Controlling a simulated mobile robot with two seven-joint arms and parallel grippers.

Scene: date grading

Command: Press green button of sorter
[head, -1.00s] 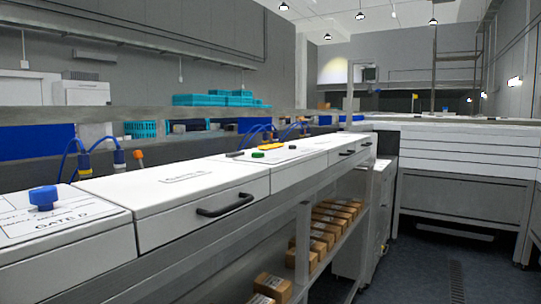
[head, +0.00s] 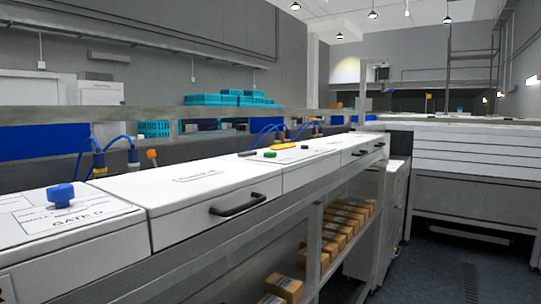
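The sorter (head: 215,190) is a long white machine running from the near left to the middle of the head view. A small green button (head: 270,154) sits on its top panel, past the section with the black handle. A black piece (head: 247,153) lies just left of the green button, and a yellow piece (head: 284,146) is behind it. A blue knob (head: 61,194) stands on the near panel marked GATE D. Neither of my grippers shows in the head view.
A black drawer handle (head: 238,204) sticks out from the sorter's front. Cardboard boxes (head: 284,287) stand on the shelf below. Blue cables (head: 97,150) rise behind the sorter. A white-sided unit (head: 470,155) stands at the right. The dark floor (head: 430,262) between them is clear.

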